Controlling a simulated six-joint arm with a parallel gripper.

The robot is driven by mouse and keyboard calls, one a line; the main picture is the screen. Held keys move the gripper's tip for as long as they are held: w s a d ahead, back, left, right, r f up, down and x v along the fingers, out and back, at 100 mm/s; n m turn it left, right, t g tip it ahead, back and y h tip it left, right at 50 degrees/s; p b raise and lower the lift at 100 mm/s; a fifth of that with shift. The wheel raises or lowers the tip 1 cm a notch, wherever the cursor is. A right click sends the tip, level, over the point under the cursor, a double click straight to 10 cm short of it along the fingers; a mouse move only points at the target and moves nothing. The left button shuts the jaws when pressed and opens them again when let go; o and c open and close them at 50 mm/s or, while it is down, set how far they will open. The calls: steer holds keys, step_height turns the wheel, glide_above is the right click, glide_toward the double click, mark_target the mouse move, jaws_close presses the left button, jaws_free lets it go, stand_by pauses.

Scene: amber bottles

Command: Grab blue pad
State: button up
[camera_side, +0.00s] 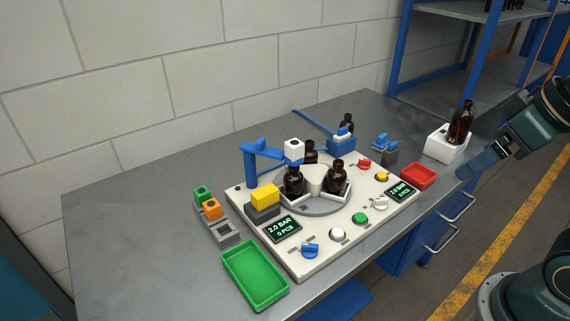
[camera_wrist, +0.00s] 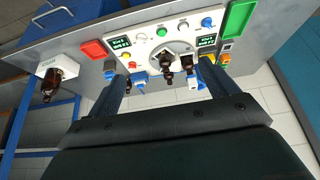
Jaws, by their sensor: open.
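Two small blue pieces (camera_side: 385,140) sit on a grey holder (camera_side: 390,156) behind the panel's right end. They look like the blue pad, though I cannot be sure. In the wrist view a blue piece (camera_wrist: 108,66) shows beside the left finger. A larger blue block (camera_side: 341,145) stands to the left of the holder, with a dark bottle (camera_side: 347,122) behind it. My gripper (camera_side: 474,166) hangs at the right, apart from these pieces. In the wrist view its two fingers (camera_wrist: 163,73) are spread wide with nothing gripped.
A white panel (camera_side: 330,248) carries knobs, displays and a round turntable with amber bottles. A red tray (camera_side: 419,175) and a white stand with a bottle (camera_side: 461,123) are at right. A blue arm (camera_side: 262,147) rises over the panel. A green tray (camera_side: 254,275) lies front left.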

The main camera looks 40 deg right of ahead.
steer(key=w+d+r, duration=0.1)
steer(key=w+r, duration=0.2)
steer(key=w, duration=0.3)
steer(key=n+g, duration=0.1)
steer(key=n, duration=0.1)
glide_above(384, 135)
steer(key=s+d, duration=0.1)
steer(key=s, duration=0.4)
step_height(384, 135, down, 21)
steer(key=shift+y, duration=0.4)
steer(key=shift+x, duration=4.35)
steer(key=shift+w+r, duration=0.1)
steer(key=shift+w, duration=0.05)
